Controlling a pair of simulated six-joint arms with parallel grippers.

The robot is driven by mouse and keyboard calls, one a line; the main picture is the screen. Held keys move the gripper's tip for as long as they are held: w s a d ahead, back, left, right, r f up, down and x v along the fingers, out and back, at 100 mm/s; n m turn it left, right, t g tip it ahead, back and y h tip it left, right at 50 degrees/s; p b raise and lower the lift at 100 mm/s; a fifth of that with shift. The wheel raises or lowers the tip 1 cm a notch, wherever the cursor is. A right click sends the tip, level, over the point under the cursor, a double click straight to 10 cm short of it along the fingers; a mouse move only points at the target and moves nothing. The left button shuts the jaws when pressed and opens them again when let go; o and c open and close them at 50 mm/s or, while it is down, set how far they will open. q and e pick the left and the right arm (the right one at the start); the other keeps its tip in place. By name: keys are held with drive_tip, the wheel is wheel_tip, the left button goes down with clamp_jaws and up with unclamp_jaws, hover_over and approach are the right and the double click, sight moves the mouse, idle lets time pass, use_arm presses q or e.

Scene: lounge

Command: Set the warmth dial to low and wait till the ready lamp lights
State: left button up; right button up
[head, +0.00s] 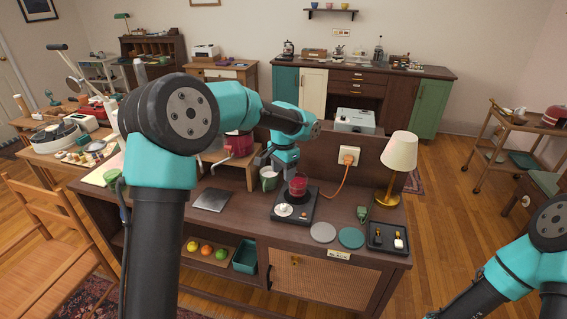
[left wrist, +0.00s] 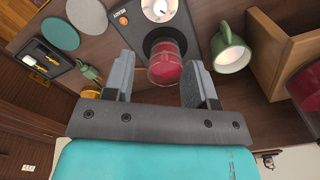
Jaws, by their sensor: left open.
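A black warmer plate (head: 297,213) sits on the dark wood cabinet, with a round pale dial (head: 284,210) at its front left. The dial also shows at the top of the left wrist view (left wrist: 160,8). A small orange mark (left wrist: 123,21) is beside it; I cannot tell whether it is a lit lamp. A red candle jar (head: 299,187) stands on the plate's back part. My left gripper (left wrist: 158,62) is open and empty, pointing down above the jar. The jar (left wrist: 166,72) appears between its fingers, seemingly below them. My right arm shows at the lower right; its gripper is out of view.
A green mug (head: 269,180) stands close to the left of the jar. An orange cord runs to a wall socket (head: 348,156) behind. A lamp (head: 399,155), a black tray (head: 388,238) and two round coasters (head: 351,238) lie to the right. Bare cabinet top lies front left of the plate.

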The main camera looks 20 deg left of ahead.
use_arm(q)
drive_tip(key=shift+r, duration=1.5)
